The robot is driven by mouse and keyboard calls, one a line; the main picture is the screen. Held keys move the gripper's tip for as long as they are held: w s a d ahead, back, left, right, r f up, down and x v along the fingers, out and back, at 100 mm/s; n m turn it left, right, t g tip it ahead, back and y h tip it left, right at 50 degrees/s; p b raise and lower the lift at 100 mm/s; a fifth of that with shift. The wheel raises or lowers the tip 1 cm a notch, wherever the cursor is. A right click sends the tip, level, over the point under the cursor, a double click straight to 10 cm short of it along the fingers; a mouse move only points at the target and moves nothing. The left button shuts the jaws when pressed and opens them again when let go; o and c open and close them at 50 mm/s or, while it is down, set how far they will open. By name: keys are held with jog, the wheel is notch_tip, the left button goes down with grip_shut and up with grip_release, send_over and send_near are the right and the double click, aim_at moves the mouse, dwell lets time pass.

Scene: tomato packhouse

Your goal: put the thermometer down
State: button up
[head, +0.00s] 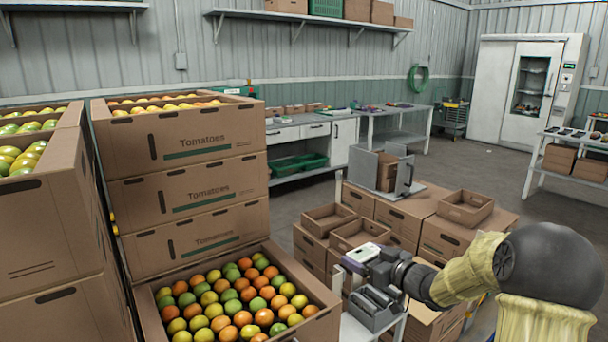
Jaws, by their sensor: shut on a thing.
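My gripper (352,265) is at the lower middle of the head view, at the end of my arm reaching in from the right. It is shut on a small white device with a darker top face, which looks like the thermometer (365,252). The thermometer is held up above a small light-topped stand; the fingers and wrist hide part of it. A dark grey holder or tray-like item (372,313) sits on the stand (350,330), just below my gripper. I cannot tell the exact height gap between them.
An open carton of mixed tomatoes (325,318) stands directly left of the stand. Stacked tomato cartons (190,192) rise behind it. Empty cartons (405,212) and a grey metal fixture (385,170) lie behind my gripper. Open floor (480,170) shows farther back.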

jog(key=shift+s+a+f, duration=0.1)
jog(key=shift+s+f, duration=0.25)
jog(key=shift+f, duration=0.1)
jog(key=s+f+m+t+h, duration=0.1)
jog(key=s+f+m+h, duration=0.1)
jog(key=f, duration=0.9)
jog(key=s+f+m+t+h, duration=0.1)
jog(key=f+h, duration=0.3)
jog(key=f, duration=0.7)
jog(key=s+f+m+t+h, duration=0.1)
jog(key=s+f+m+h, duration=0.2)
jog(key=f, duration=0.8)
jog(key=shift+s+f+m+h, duration=0.1)
jog(key=shift+f+m+h, duration=0.2)
jog(key=shift+m, duration=0.3)
jog(key=shift+s+d+f, duration=0.1)
jog(key=shift+d, duration=0.15)
jog(key=shift+r, duration=0.25)
notch_tip(320, 180, down, 20)
jog(key=b, duration=2)
jog(key=s+r+p, duration=0.1)
jog(key=r+p, duration=1.2)
jog(key=s+r+p, duration=0.1)
jog(key=r+p, duration=1.1)
jog(key=r, duration=0.2)
jog(key=s+r+p, duration=0.2)
jog(key=r+p, duration=1.1)
jog(key=shift+r+p, duration=0.3)
jog(key=shift+r, duration=0.1)
